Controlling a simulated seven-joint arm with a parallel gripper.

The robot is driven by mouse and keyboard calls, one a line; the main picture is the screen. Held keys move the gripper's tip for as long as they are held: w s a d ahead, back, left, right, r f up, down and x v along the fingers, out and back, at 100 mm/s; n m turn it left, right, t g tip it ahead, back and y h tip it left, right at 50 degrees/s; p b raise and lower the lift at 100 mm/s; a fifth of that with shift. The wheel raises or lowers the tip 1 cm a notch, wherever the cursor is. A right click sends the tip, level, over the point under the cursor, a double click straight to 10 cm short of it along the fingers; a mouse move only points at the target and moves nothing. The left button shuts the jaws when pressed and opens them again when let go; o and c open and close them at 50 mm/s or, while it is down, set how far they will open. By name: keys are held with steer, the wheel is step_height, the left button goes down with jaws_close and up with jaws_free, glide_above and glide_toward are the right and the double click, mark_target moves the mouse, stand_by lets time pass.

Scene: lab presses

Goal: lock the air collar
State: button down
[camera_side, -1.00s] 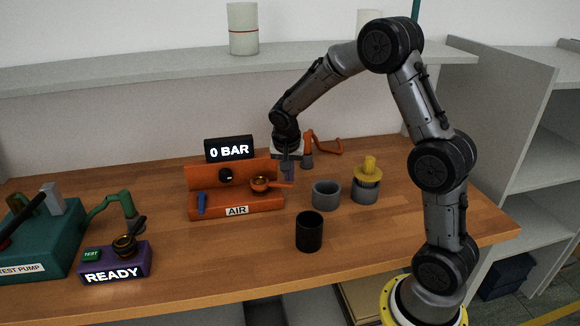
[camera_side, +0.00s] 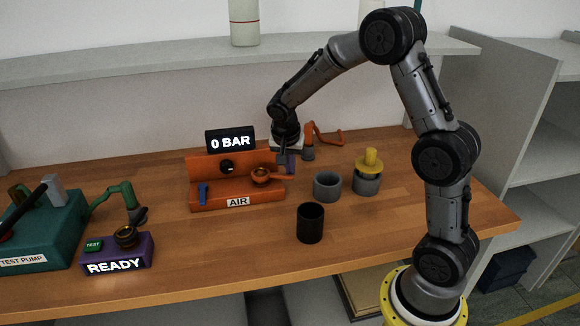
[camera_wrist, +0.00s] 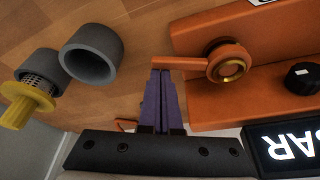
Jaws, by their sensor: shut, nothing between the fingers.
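The collar also shows in the wrist view (camera_wrist: 230,65), with the lever (camera_wrist: 180,63) pointing left. My gripper (camera_side: 291,165) is shut and empty, with purple fingers beside the lever's free end. In the wrist view, the fingertips (camera_wrist: 161,73) are right by the lever's end; whether they touch it I cannot tell.
The display (camera_side: 230,142) reads 0 BAR. A black knob (camera_side: 227,167) and blue lever (camera_side: 203,194) are on the station. A grey cup (camera_side: 327,186), a black cup (camera_side: 310,223) and a yellow-topped grey part (camera_side: 367,181) stand to the right.

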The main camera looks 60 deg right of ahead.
steer(key=shift+a, duration=0.15)
steer(key=a+m, duration=0.1)
steer(key=m, duration=0.1)
steer(key=s+a+m+g, duration=0.1)
steer(key=a+m, duration=0.1)
steer(key=m, duration=0.1)
steer(key=shift+a+g, duration=0.15)
steer(key=shift+g, duration=0.15)
steer(key=a+m, duration=0.2)
steer(key=m, duration=0.1)
steer(key=shift+w+g, duration=0.1)
steer(key=shift+g, duration=0.3)
steer(key=a+m, duration=0.1)
steer(key=a+m+g, duration=0.1)
steer(key=m, duration=0.1)
steer(key=shift+w+y, duration=0.3)
steer(key=shift+w+d, duration=0.45)
steer(key=shift+d, duration=0.25)
